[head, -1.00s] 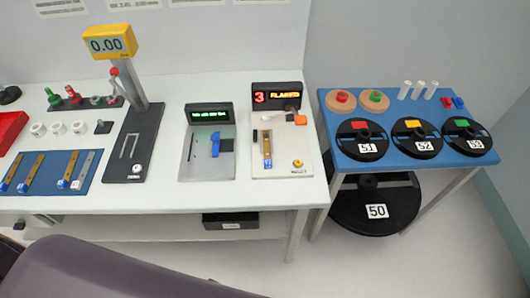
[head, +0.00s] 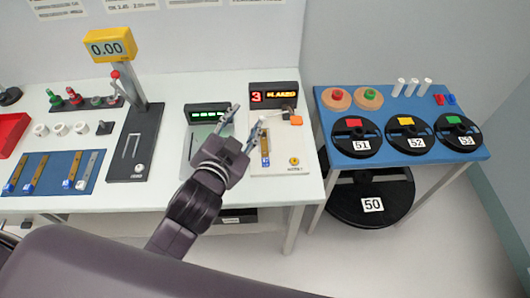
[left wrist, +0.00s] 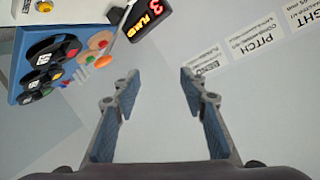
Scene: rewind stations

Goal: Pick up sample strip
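A brown strip with a blue end (head: 265,148) lies on the white station with the red "3" display, in the head view. Several similar strips lie on the blue mat (head: 42,190) at the left; a paler one (head: 85,172) is at its right end. My left gripper (head: 249,114) is open and empty above the two display stations, just left of the strip on the station. In the left wrist view its spread fingers (left wrist: 155,80) have nothing between them, and no strip shows there. My right gripper is not in view.
A grey station with a green-lit display (head: 208,113) is partly hidden behind my gripper. A scale with a yellow 0.00 display (head: 110,44) stands left. A blue side table (head: 350,108) with black reels stands right. The white table front (head: 140,197) is clear.

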